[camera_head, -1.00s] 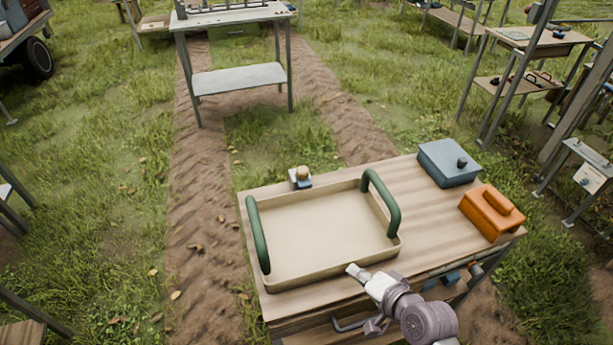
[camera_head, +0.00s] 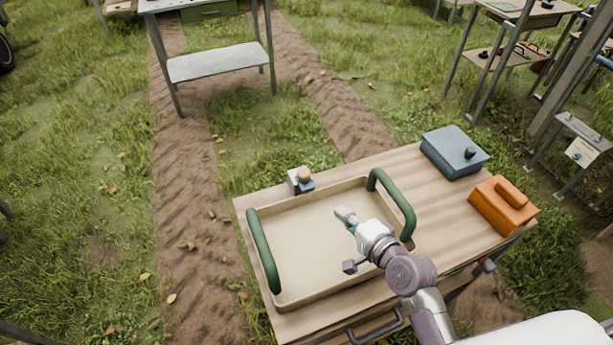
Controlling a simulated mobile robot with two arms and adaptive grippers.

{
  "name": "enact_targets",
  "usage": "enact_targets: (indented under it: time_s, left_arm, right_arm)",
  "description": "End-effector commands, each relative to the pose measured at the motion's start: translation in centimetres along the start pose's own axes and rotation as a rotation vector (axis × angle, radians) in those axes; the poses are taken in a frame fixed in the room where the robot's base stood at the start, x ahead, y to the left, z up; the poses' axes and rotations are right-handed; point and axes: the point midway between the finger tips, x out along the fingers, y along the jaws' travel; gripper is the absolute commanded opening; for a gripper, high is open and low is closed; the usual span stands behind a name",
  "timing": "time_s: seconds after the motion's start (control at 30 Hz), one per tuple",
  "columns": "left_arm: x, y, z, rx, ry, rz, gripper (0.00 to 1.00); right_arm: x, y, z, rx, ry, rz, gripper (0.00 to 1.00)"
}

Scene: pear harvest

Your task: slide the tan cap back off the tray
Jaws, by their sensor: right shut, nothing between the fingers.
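The tray (camera_head: 300,298) is beige and shallow with two green handles, and lies on the wooden table. It looks like one smooth tan surface (camera_head: 310,240); I cannot tell a separate cap from the tray's floor. My right gripper (camera_head: 342,212) is shut and empty, reaching from the lower right over the tray's right half, near the right green handle (camera_head: 398,208). Whether its fingertips touch the tan surface is unclear. My left gripper is not in view.
A small blue-white block with a tan round top (camera_head: 301,180) stands behind the tray. A blue box (camera_head: 455,152) and an orange box (camera_head: 503,205) stand on the right of the wooden table (camera_head: 430,200). Grass and a dirt track surround it.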

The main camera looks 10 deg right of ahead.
Motion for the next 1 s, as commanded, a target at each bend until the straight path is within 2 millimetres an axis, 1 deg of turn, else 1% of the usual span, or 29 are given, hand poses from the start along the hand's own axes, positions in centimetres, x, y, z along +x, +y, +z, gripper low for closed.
enact_targets:
  time_s: [0.2, 0.3, 0.37, 0.47, 0.57, 0.77, 0.9, 1.0]
  left_arm:
    - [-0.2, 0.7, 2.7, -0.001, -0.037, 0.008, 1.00]
    - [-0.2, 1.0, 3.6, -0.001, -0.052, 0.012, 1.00]
    - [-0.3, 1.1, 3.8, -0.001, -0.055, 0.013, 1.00]
    - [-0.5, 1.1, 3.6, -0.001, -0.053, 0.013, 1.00]
    - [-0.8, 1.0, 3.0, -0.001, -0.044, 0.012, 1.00]
    - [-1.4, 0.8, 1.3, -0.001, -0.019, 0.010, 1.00]
    - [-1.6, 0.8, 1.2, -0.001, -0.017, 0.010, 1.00]
    - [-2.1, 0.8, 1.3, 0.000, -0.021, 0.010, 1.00]
  right_arm:
    - [0.0, 0.0, 0.0, -0.001, 0.000, 0.001, 0.00]
    - [0.1, 0.0, 0.0, -0.001, 0.000, 0.001, 0.00]
    - [0.3, 0.0, 0.0, 0.000, 0.000, 0.001, 0.00]
    - [1.3, -0.1, 0.0, 0.000, -0.001, 0.000, 0.00]
    - [3.0, -0.2, 0.0, 0.000, 0.000, -0.001, 0.00]
    - [7.4, -0.2, 0.0, -0.001, -0.001, 0.000, 0.00]
    - [10.2, -0.2, 0.0, -0.001, -0.001, 0.001, 0.00]
    - [11.7, -0.8, 0.0, -0.001, -0.001, 0.000, 0.00]
